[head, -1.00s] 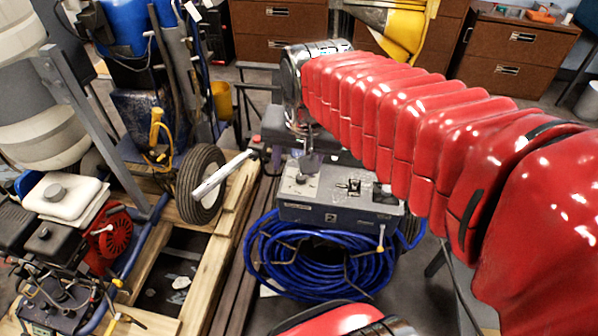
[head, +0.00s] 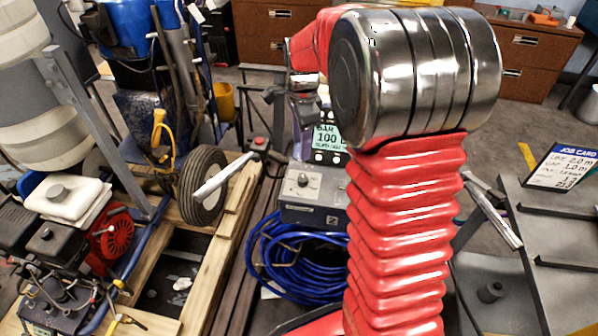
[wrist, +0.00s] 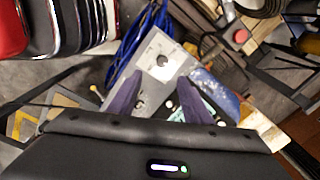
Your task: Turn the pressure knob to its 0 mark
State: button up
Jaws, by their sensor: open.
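A grey control box (head: 312,192) stands in the middle of the head view. A small dark knob (head: 303,180) sits on a pale plate on its top. Its pointer is too small to read. A display (head: 328,140) reading 100 stands behind the box, partly hidden by my arm. In the wrist view the knob (wrist: 162,60) on its pale plate lies beyond the fingertips, roughly between them in the picture. My gripper (wrist: 160,80) has its two purple fingers spread apart, with nothing held.
A job card (head: 563,167) stands at right over a grey metal surface.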

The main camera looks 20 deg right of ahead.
aim_at(302, 179)
jog(key=shift+w+d+f+m, duration=0.35)
jog(key=shift+w+f, duration=0.05)
jog(key=shift+f, duration=0.2)
jog(key=shift+w+d+f+m, duration=0.3)
jog(key=shift+w+f+m, duration=0.05)
jog(key=shift+f, duration=0.2)
jog(key=shift+f, duration=0.1)
jog(key=f, duration=1.3)
jog(key=shift+w+f, duration=0.2)
jog(key=shift+f, duration=0.1)
jog(key=shift+c, duration=0.3)
